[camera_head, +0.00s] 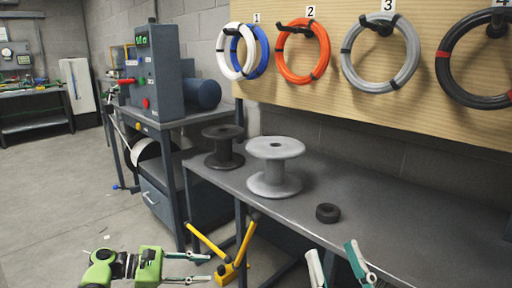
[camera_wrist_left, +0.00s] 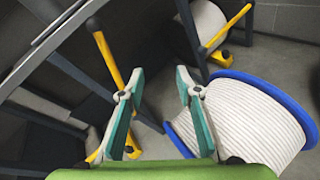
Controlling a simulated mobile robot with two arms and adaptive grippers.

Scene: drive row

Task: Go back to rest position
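My left gripper (camera_head: 188,268) shows at the lower left of the head view, in front of the bench and over the floor. Its two fingers are apart with nothing between them. The left wrist view also shows this left gripper (camera_wrist_left: 156,88) open and empty. My right gripper (camera_head: 338,268) shows at the bottom edge of the head view, near the bench's front edge. Its fingers are spread apart, and no object shows between them. The lower part of the right gripper is cut off by the frame.
The workbench (camera_head: 400,235) holds a grey spool (camera_head: 275,168), a dark spool (camera_head: 223,148) and a black tape roll (camera_head: 327,213). Coiled cables hang on the numbered board (camera_head: 440,125). A yellow stand (camera_head: 228,272) is beside my left gripper. A blue-rimmed cable reel (camera_wrist_left: 245,115) is below. Open floor lies left.

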